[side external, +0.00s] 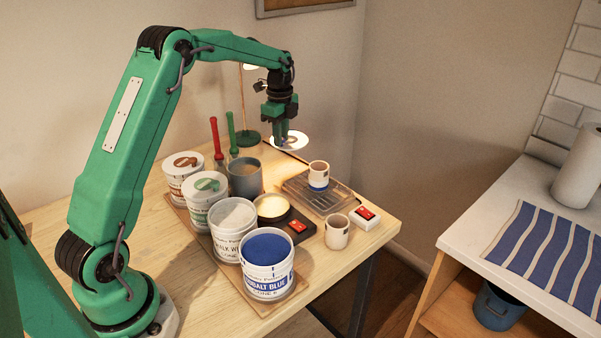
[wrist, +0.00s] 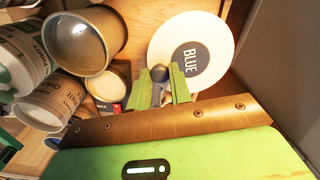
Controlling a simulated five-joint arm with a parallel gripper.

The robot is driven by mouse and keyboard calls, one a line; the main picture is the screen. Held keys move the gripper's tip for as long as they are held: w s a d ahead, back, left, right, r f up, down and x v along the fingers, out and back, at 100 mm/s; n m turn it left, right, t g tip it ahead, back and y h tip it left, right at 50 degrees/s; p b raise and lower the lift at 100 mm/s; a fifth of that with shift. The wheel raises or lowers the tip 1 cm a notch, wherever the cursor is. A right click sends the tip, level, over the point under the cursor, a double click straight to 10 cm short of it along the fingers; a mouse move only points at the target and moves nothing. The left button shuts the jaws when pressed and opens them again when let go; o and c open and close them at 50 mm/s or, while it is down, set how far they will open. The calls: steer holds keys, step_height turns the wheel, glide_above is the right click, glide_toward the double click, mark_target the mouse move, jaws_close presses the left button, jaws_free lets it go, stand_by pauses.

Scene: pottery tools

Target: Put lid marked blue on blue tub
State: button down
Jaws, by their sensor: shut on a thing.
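The white round lid (side external: 292,142) is held by my gripper (side external: 281,141) above the back of the table. In the wrist view the lid (wrist: 222,52) shows a dark disc reading BLUE. A dark rounded piece sits between the green fingertips (wrist: 163,88), at the lid's near edge; the exact grip is partly hidden. The blue tub (side external: 270,282), labelled cobalt blue, stands open at the table's front, its top surface blue. My gripper is well behind it and higher.
A grey pot (side external: 245,182), black scale (side external: 285,226), wire rack (side external: 310,202), banded cup (side external: 318,172) and beige cup (side external: 337,235) crowd the middle.

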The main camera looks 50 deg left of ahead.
steer(key=s+d+r+n, duration=0.2)
steer(key=s+d+r, duration=0.1)
steer(key=d, duration=0.6)
steer(key=s+d+r+n, duration=0.2)
steer(key=s+d+r, duration=0.1)
steer(key=d, duration=0.6)
steer(key=s+d+r+n, duration=0.2)
steer(key=s+d+r, duration=0.15)
steer(key=d, duration=0.55)
steer(key=s+d+r+n, duration=0.1)
steer(key=s+d+n, duration=0.3)
steer(key=s, duration=0.8)
steer(key=s+d+r+n, duration=0.1)
steer(key=s+d+n, duration=0.3)
steer(key=s, duration=0.9)
steer(key=d, duration=0.3)
steer(key=shift+a, duration=0.1)
steer(key=w+a+f, duration=0.6)
steer(key=w+f, duration=0.1)
steer(key=w, duration=0.2)
steer(key=shift+w+a, duration=0.3)
steer(key=shift+f, duration=0.1)
steer(key=shift+f, duration=1.95)
